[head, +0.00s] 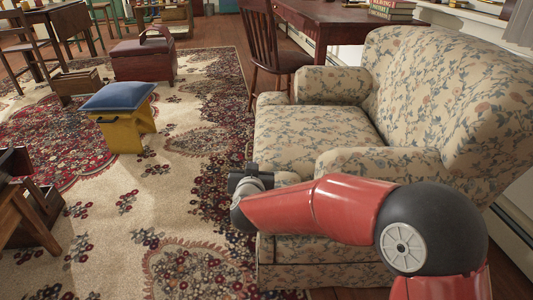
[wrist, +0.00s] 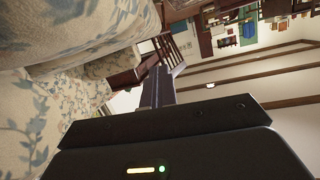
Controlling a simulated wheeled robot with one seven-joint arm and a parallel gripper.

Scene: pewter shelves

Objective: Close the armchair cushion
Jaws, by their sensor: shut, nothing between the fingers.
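The floral armchair (head: 440,80) stands at the right of the head view, with its near armrest partly behind my red arm. Its seat cushion (head: 312,132) appears to lie flat between the armrests; its near front part is hidden by the near armrest and my arm. My gripper (head: 243,176) is at the chair's front left, beside the seat's front edge. In the wrist view the gripper's fingers (wrist: 160,85) are together and empty. Floral fabric of the armchair (wrist: 45,115) fills the left of that tilted view, close to the gripper; contact cannot be told.
A yellow stool with a blue top (head: 120,105) stands on the patterned rug (head: 190,190) left of the chair. A red chest (head: 143,57), a wooden chair (head: 272,45) and a desk (head: 335,22) stand farther back. Rug between stool and armchair is clear.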

